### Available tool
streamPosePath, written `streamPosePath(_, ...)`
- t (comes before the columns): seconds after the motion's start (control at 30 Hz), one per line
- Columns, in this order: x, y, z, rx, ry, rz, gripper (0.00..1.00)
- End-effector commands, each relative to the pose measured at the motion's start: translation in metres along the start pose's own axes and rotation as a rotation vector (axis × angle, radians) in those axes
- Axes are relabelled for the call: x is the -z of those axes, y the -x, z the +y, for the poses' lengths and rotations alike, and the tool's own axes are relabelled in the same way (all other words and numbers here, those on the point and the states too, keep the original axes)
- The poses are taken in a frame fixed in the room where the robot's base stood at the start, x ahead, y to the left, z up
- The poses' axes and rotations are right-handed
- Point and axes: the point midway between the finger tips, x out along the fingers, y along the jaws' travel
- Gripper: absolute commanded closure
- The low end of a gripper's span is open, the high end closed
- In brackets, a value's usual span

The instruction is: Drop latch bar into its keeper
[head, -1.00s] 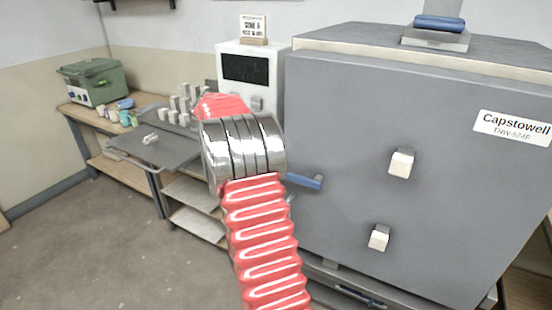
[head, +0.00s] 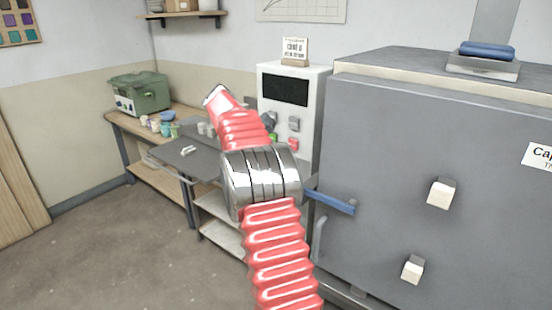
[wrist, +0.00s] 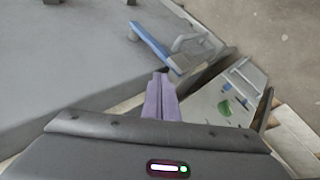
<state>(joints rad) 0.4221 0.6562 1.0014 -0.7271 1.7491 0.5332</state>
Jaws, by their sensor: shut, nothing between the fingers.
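The latch bar (head: 332,202), with a blue grip, sticks out at the left edge of the grey kiln door (head: 400,130). In the wrist view the blue latch bar (wrist: 150,42) lies slanted beyond the fingertips, with a grey bent bracket (wrist: 190,42) beside its end. I cannot tell whether this bracket is the keeper or a door handle. My gripper (wrist: 160,78), with purple fingers, is shut and empty. Its tips appear close to the bar, but I see no clear contact. In the head view my red-sleeved arm hides the gripper.
Two pale knobs (head: 441,194) stick out of the kiln door. A white control box (head: 290,110) with a dark screen stands left of the kiln. The floor (head: 130,240) at front left is clear.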

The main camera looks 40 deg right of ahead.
Motion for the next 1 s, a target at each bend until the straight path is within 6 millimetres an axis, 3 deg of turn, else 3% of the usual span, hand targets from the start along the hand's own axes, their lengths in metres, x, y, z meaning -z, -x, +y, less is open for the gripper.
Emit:
streamPosePath(0.3, 0.001, 0.019, -0.010, 0.000, 0.002, 0.001, 1.00)
streamPosePath(1.0, 0.002, 0.021, -0.012, 0.004, 0.019, 0.008, 1.00)
